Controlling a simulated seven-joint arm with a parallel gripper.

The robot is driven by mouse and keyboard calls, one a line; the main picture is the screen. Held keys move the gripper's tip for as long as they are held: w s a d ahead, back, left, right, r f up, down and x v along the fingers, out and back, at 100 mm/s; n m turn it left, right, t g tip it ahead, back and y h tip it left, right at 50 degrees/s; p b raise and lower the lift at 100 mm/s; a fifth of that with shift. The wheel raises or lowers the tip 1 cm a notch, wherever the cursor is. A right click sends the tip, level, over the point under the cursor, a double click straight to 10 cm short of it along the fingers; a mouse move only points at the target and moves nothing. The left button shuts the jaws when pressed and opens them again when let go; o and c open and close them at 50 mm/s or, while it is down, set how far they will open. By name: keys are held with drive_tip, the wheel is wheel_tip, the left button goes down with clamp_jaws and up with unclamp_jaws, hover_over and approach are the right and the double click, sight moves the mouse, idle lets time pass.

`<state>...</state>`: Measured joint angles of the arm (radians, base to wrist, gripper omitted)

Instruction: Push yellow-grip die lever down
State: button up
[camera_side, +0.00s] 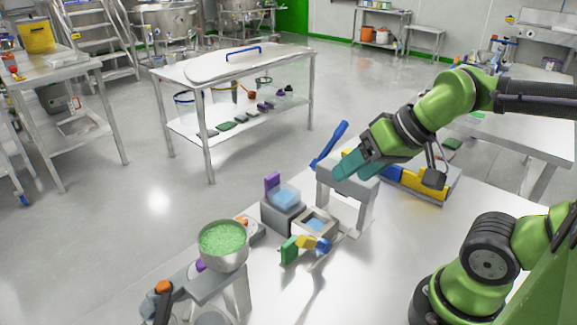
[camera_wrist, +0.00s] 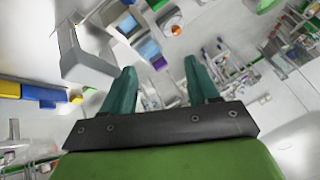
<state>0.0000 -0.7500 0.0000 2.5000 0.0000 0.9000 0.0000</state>
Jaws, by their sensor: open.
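A yellow grip (camera_side: 304,241) shows beside a blue one (camera_side: 323,245) and a green paddle (camera_side: 288,249), just in front of a small grey die box (camera_side: 328,234) with a light blue inside. I cannot tell how its lever is angled. My gripper (camera_side: 348,167), with teal fingers, is at the top of a grey arch-shaped press frame (camera_side: 345,186), above and right of the yellow grip. In the wrist view, my gripper (camera_wrist: 160,66) is open with nothing between its fingers. The frame (camera_wrist: 86,68) stands left of the fingers there. I cannot tell whether they touch it.
A long blue handle (camera_side: 330,146) rises behind the frame. A grey block with a blue top (camera_side: 284,194) stands beside the die box. A bowl of green granules (camera_side: 223,240) is at front left. A tray of blue and yellow blocks (camera_side: 425,203) lies right.

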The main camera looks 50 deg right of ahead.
drive_tip(key=shift+c, duration=0.9)
drive_tip(key=shift+w+f, duration=0.1)
drive_tip(key=shift+f, duration=0.15)
drive_tip(key=shift+c, duration=0.5)
drive_tip(key=m+g+y, duration=0.2)
drive_tip(key=m+g, duration=0.5)
drive_tip(key=m, duration=0.7)
approach(307, 236)
drive_tip(key=shift+y, duration=0.3)
drive_tip(key=x, duration=1)
drive_tip(key=shift+d, duration=0.1)
clamp_jaws()
